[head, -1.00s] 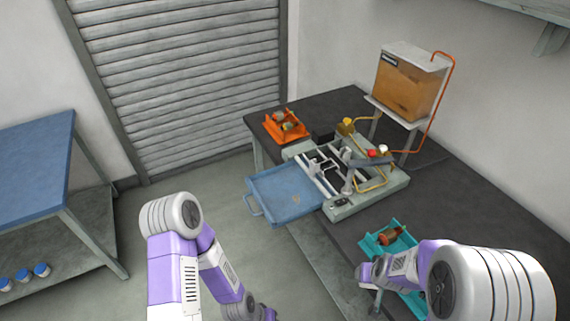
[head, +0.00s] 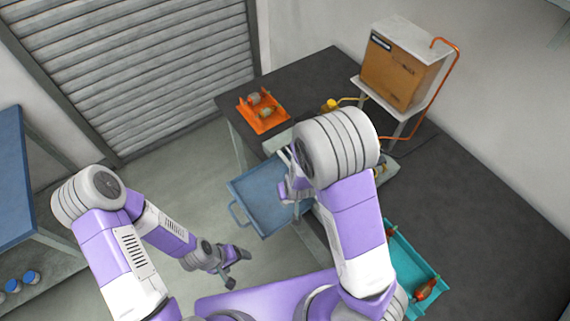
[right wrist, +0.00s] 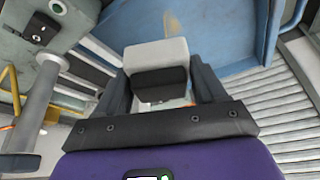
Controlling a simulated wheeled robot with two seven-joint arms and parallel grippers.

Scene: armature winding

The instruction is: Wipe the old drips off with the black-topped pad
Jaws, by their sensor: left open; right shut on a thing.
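The blue tray (head: 258,200) juts out from the front of the machine on the dark bench. In the right wrist view, the tray (right wrist: 225,35) bears a tan drip stain (right wrist: 174,22). My right gripper (right wrist: 159,85) is shut on the black-topped pad (right wrist: 157,54), a pale grey block with a black part. The pad is close to the tray and the stain lies just beyond it; I cannot tell whether it touches. In the head view my right arm hides the pad and part of the tray. My left gripper (head: 231,268) is open and empty, low over the floor.
The machine's grey housing and post (right wrist: 38,100) stand left of my right gripper in the wrist view. An orange holder (head: 264,115) is at the bench's far left, a teal tray (head: 412,262) at the near side. A brown tank (head: 400,72) stands behind.

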